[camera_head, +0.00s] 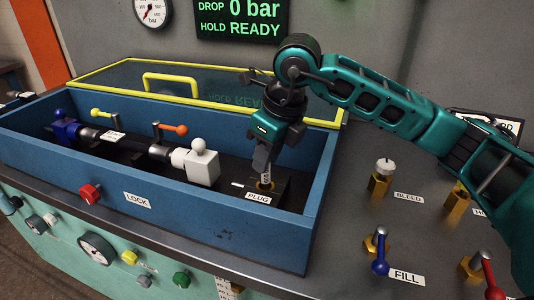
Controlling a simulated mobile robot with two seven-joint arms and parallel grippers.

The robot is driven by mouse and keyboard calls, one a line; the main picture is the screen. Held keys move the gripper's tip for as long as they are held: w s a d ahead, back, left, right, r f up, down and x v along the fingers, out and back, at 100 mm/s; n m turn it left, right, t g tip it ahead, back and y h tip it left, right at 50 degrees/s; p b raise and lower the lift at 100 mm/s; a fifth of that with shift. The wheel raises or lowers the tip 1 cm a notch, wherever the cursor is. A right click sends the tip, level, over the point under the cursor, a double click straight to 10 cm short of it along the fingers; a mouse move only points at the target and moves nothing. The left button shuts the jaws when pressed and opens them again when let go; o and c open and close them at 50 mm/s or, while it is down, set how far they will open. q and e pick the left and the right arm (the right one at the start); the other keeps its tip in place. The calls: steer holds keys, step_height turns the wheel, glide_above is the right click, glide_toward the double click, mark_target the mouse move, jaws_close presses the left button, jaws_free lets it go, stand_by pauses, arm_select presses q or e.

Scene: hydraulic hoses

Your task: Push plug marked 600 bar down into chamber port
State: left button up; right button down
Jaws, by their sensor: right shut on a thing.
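My right gripper (264,163) reaches in from the right and points down into the blue test chamber. It is shut on the plug (266,177), a small pale piece with a tag too small to read. The plug stands about upright at the brass chamber port (267,186), on a dark block behind the PLUG label (258,198). How deep the plug sits in the port cannot be told, as the fingers hide its upper part. My left gripper is not in view.
The chamber's blue front wall (190,225) and right wall stand close around my right gripper. A hose assembly with a white block (202,165) lies to the left. The yellow-framed lid (220,88) is behind. The FILL valve (380,250) and BLEED valve (382,178) are at right.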

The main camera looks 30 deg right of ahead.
mark_target(267, 182)
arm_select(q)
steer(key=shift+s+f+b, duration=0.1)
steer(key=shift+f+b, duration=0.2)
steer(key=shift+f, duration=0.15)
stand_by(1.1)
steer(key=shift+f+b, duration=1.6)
arm_select(e)
steer(key=shift+f, duration=1.8)
steer(key=c, duration=0.9)
jaws_free()
steer(key=shift+o, duration=0.2)
steer(key=shift+s+d+r, duration=0.1)
steer(key=shift+r, duration=0.6)
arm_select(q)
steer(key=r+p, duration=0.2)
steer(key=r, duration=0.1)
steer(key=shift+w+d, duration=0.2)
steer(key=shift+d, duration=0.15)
arm_select(e)
steer(key=v, duration=1.1)
steer(key=shift+s+r, duration=0.15)
steer(key=shift+r, duration=0.1)
